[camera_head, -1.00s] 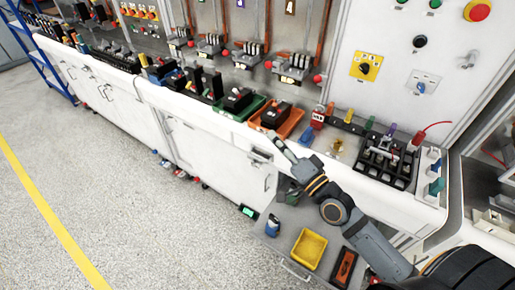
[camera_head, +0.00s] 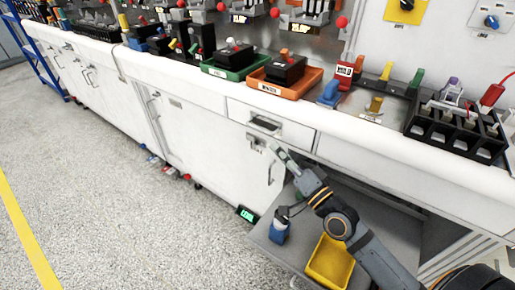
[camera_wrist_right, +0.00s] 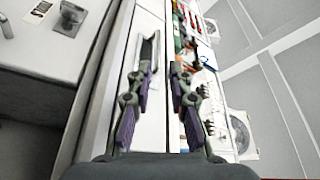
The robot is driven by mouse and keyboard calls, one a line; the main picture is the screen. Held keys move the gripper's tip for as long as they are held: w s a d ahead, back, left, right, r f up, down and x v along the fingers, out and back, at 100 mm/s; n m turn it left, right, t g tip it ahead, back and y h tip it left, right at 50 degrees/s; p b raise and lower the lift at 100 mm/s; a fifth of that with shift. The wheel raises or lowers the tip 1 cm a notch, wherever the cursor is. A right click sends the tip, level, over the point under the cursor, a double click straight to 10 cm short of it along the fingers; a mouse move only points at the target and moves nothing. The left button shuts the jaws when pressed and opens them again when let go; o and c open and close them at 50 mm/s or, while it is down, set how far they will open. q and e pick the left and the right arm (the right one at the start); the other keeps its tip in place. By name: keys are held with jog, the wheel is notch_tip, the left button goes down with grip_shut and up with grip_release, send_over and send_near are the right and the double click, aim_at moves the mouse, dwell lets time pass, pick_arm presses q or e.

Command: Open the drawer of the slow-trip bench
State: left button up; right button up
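A white drawer (camera_head: 240,112) is set in the front of the white bench, under the worktop edge, and looks shut. Its dark recessed handle (camera_head: 264,124) faces me. My right gripper (camera_head: 280,155) is just below and right of the handle in the head view; contact cannot be told there. In the right wrist view the right gripper (camera_wrist_right: 163,72) has its two purple-padded fingers apart with a gap between them. A grey bar-like handle (camera_wrist_right: 148,50) lies ahead of the left finger. My left gripper is not in view.
An orange tray (camera_head: 312,76) and a green tray (camera_head: 210,69) with black devices stand on the worktop above. Below right, a grey shelf (camera_head: 300,238) holds a yellow bin (camera_head: 331,262) and a blue bottle (camera_head: 279,226). The floor at left is clear.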

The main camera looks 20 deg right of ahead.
aim_at(257, 128)
jog(key=b+x, duration=0.1)
jog(key=x, duration=0.8)
jog(key=shift+f, duration=0.1)
jog(key=shift+w+a, duration=0.25)
jog(key=shift+w, duration=0.4)
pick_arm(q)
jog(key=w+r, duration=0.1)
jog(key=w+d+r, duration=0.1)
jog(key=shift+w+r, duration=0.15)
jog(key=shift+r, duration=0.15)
pick_arm(e)
grip_shut()
